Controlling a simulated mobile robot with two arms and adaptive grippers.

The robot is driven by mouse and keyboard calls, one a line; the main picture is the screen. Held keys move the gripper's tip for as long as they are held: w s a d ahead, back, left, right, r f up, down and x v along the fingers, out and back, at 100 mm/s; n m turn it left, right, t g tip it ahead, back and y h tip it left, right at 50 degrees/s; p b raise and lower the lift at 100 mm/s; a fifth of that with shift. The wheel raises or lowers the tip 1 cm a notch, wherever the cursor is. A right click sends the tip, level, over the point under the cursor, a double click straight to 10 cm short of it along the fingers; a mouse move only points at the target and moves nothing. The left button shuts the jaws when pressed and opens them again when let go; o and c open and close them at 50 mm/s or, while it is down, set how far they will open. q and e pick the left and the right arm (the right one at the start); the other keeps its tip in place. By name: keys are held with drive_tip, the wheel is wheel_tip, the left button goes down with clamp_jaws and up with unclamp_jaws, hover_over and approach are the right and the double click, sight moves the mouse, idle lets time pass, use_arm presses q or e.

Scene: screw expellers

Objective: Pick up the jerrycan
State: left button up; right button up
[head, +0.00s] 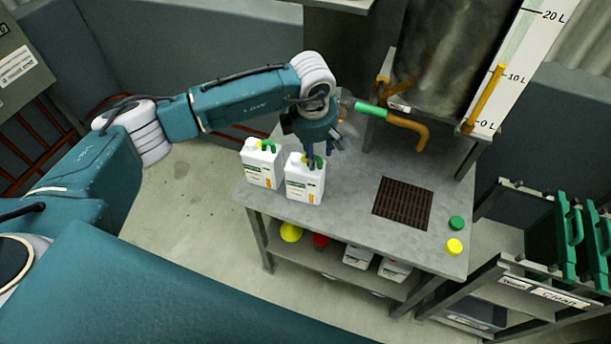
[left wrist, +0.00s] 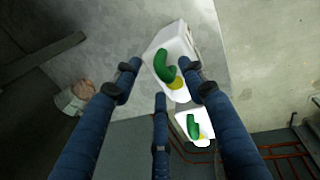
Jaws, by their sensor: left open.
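Two white jerrycans with green handles and yellow caps stand upright side by side on the grey table (head: 350,220). The right jerrycan (head: 304,187) is below my left gripper (head: 315,160) in the head view. The left jerrycan (head: 261,168) stands a little apart from it. In the left wrist view, the nearer jerrycan (left wrist: 183,45) shows beyond the open fingers, with its green handle between the fingertips. The other jerrycan (left wrist: 203,122) shows lower down. My left gripper is open and holds nothing; whether a finger touches the can is unclear. My right gripper is out of view.
A steel tank (head: 437,55) with an orange spout (head: 412,127) stands behind the table. A dark grate (head: 403,203) is set in the tabletop. Green (head: 457,222) and yellow (head: 454,246) caps lie at the right. More white cans (head: 358,257) sit on the lower shelf.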

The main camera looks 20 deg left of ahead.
use_arm(q)
clamp_jaws()
drive_tip(key=shift+w+r, duration=0.1)
drive_tip(key=shift+r, duration=0.1)
idle(0.3)
